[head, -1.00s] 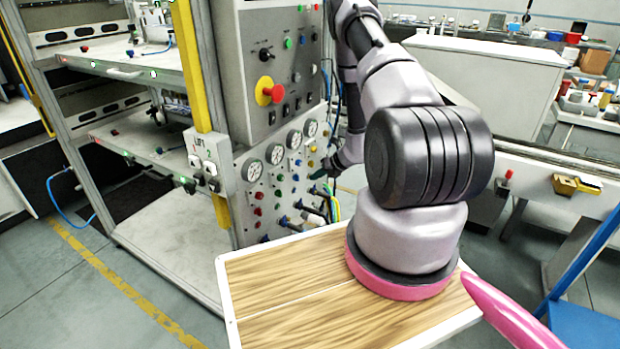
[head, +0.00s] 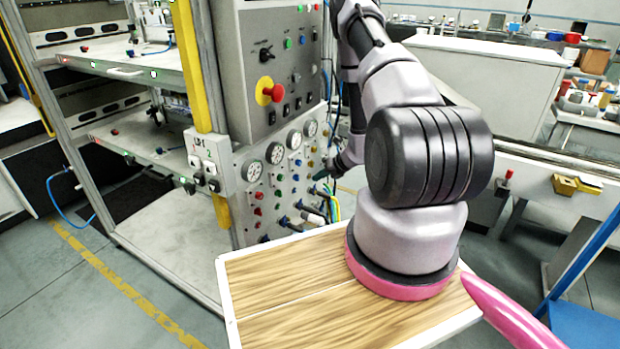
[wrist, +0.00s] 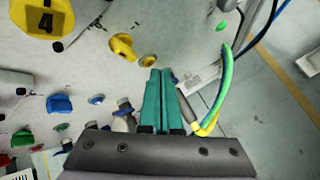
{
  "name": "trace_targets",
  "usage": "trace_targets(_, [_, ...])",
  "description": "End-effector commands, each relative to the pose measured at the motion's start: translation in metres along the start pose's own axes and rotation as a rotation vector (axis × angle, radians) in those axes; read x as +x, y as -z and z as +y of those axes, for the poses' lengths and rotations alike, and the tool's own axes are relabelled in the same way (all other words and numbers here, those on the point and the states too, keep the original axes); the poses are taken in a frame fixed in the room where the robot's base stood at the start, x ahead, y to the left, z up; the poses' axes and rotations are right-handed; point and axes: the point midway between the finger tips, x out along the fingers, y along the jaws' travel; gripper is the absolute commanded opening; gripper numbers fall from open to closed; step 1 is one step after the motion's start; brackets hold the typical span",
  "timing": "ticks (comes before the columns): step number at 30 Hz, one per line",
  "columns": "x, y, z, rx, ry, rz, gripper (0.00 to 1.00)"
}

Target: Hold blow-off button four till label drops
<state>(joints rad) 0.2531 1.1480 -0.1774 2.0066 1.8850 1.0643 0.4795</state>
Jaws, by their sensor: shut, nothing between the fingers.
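My gripper (wrist: 160,72) is shut and empty, its teal fingers pointing at the grey control panel (wrist: 85,75). Just beyond the fingertips is a small brass-coloured round part (wrist: 148,60); I cannot tell whether they touch. A yellow knob (wrist: 122,46) is up and left of the tips. A yellow tag marked 4 (wrist: 45,18) is at the upper left. In the head view the panel (head: 245,215) carries gauges and coloured buttons, and my gripper is at its right edge, mostly hidden. I cannot make out the label or which control is blow-off button four.
A blue knob (wrist: 58,103) and green and yellow hoses (wrist: 225,80) flank my gripper. A red emergency knob (head: 271,93) sits higher on the cabinet. A shelf rack (head: 120,140) stands left. My wooden-topped base is in front of the panel.

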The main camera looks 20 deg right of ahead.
Motion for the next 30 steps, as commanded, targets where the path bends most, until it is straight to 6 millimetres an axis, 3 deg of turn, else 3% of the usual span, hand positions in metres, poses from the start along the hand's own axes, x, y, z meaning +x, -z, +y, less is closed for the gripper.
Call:
trace_targets(16, [-0.007,0.005,-0.005,0.001,0.001,-0.001,0.0])
trace_targets(30, [-0.037,0.027,-0.027,0.001,0.001,0.0,0.0])
